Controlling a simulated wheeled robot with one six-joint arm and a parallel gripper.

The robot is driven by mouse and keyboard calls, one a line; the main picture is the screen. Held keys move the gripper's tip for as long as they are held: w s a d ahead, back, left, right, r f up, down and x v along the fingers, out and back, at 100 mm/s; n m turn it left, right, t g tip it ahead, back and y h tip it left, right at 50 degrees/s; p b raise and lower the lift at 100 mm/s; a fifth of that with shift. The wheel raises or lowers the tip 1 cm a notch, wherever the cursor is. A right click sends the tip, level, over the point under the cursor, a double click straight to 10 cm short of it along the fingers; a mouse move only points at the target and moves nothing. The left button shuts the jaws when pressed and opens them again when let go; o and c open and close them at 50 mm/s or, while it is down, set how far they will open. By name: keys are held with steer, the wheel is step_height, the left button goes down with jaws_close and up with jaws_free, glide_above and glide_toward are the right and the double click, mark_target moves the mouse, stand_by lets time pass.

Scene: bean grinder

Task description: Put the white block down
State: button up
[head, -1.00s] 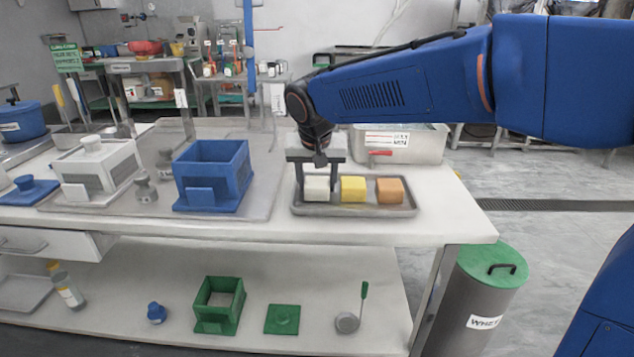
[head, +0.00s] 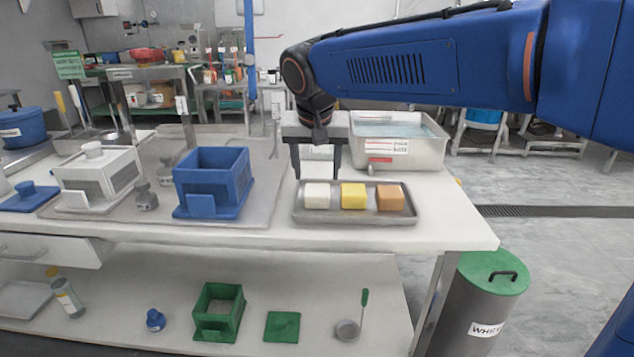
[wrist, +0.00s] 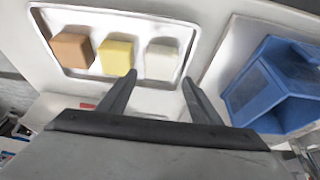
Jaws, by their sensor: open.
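The white block (head: 317,196) sits at the left end of a grey metal tray (head: 356,217), beside a yellow block (head: 353,196) and an orange block (head: 390,197). My gripper (head: 319,176) is open and empty, above and behind the white block. In the wrist view the white block (wrist: 162,59) lies in the tray beyond the open fingertips (wrist: 158,77), apart from them. The yellow block (wrist: 116,56) and orange block (wrist: 72,50) also show there.
A blue open box (head: 212,182) stands left of the tray, with a white lidded box (head: 97,178) further left. A steel basin (head: 420,150) of liquid stands behind the tray at right. A green-lidded bin (head: 490,275) stands by the table's right end.

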steer(key=shift+v, duration=2.15)
steer(key=s+d+f, duration=0.3)
steer(key=s+d, duration=0.2)
steer(key=d, duration=0.5)
steer(key=s+d+f, duration=0.3)
steer(key=s+d, duration=0.2)
steer(key=d, duration=0.4)
steer(key=s+d+f, duration=1.1)
steer(key=s+f, duration=0.2)
steer(key=s, duration=0.2)
steer(key=shift+s+f, duration=0.25)
steer(key=shift+s, duration=0.05)
